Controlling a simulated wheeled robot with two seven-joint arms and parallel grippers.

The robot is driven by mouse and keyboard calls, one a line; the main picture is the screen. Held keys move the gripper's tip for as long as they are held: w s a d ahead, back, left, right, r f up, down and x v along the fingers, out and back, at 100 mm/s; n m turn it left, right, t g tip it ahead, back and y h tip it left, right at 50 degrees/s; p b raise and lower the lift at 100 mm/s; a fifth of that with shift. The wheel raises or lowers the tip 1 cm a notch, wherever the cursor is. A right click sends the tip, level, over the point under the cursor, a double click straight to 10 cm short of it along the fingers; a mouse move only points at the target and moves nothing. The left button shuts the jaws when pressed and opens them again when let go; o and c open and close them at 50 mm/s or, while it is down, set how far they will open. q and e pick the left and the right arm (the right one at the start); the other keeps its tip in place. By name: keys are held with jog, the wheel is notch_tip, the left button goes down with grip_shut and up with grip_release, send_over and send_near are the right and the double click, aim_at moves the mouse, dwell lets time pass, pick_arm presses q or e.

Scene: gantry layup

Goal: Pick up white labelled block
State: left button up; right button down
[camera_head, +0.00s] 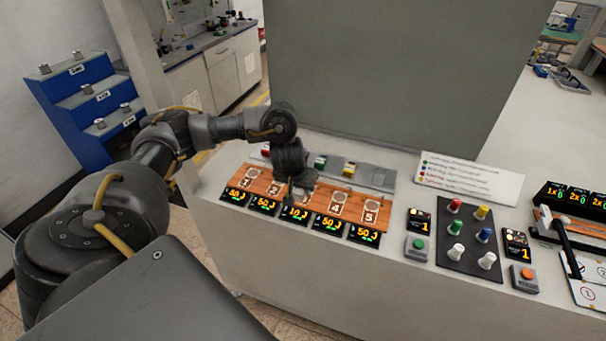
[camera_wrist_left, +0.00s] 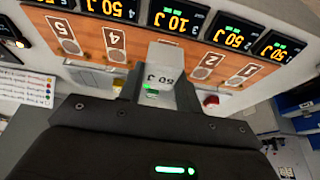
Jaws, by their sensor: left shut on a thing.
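In the left wrist view, a white block labelled "50 J" (camera_wrist_left: 164,66) sits between the two fingers of my left gripper (camera_wrist_left: 160,88). The gripper is shut on it. In the head view, my left gripper (camera_head: 298,192) points down over the middle of the wooden board (camera_head: 322,201), near position 3. The block is mostly hidden behind the gripper there. The board has numbered circular spots; 1, 2, 4 and 5 show. Whether the block touches the board is hard to tell. My right gripper is not in view.
Displays line the board's front edge; the middle one (camera_head: 295,214) reads 10 J. A green block (camera_head: 320,162) and a yellow block (camera_head: 349,169) stand on a grey strip behind. A dark panel of coloured knobs (camera_head: 463,258) and a tall grey panel (camera_head: 395,70) are nearby.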

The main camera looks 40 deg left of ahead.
pick_arm(q)
jog(key=s+d, duration=0.1)
jog(key=s+d+r, duration=0.1)
jog(key=s, duration=0.1)
jog(key=s+r, duration=0.1)
jog(key=shift+s+d+r, duration=0.15)
jog(key=shift+d, duration=0.25)
